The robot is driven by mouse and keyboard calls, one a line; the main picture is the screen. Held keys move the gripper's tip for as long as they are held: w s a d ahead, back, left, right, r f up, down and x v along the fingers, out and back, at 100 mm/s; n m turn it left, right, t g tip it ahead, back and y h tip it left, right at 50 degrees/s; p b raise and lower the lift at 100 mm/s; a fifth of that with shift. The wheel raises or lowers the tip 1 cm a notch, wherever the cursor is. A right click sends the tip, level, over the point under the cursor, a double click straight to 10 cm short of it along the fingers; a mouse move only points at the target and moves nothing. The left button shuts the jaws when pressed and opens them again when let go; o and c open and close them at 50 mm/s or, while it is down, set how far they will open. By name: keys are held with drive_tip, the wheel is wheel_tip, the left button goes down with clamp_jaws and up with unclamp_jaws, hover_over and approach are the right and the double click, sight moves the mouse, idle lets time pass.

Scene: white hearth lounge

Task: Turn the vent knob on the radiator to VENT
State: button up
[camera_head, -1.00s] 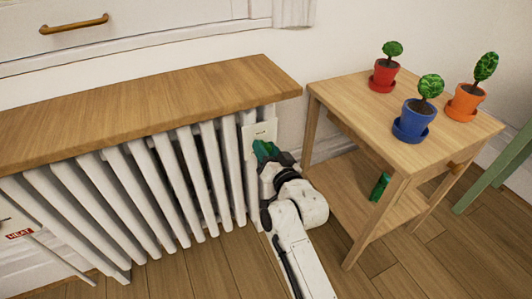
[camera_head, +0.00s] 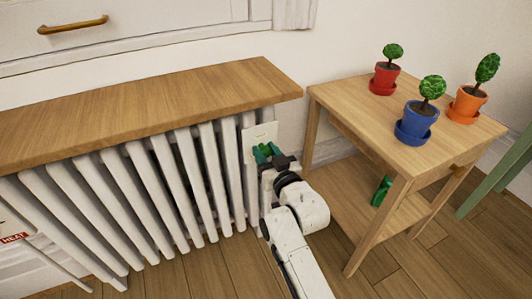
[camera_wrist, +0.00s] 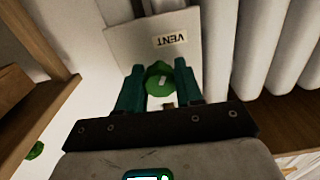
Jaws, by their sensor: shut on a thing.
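The white radiator (camera_head: 180,185) stands against the wall under a wooden shelf. A pale plate (camera_head: 262,133) is at its right end; in the wrist view the plate (camera_wrist: 125,45) carries a VENT label (camera_wrist: 170,39), seen upside down. A round green knob (camera_wrist: 159,72) with a white mark sits in front of the plate. My gripper (camera_wrist: 158,82) has its two teal fingers on either side of the knob, shut on it. In the head view my gripper (camera_head: 267,153) is at the plate, and the knob is hard to tell from the fingers. Where the mark points is unclear.
A wooden side table (camera_head: 345,95) stands close to the right of my arm, with red (camera_head: 386,76), blue (camera_head: 416,120) and orange (camera_head: 466,104) plant pots on it. Wooden floor (camera_head: 225,270) is clear in front.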

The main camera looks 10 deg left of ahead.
drive_tip(key=shift+f, duration=0.2)
drive_tip(key=o, duration=1)
drive_tip(key=shift+r, duration=0.1)
drive_tip(key=shift+o, duration=0.2)
drive_tip(key=p+v, duration=0.2)
drive_tip(key=v, duration=0.8)
drive_tip(key=shift+s+d+p, duration=0.25)
drive_tip(key=shift+s+p, duration=0.05)
drive_tip(key=shift+s, duration=0.05)
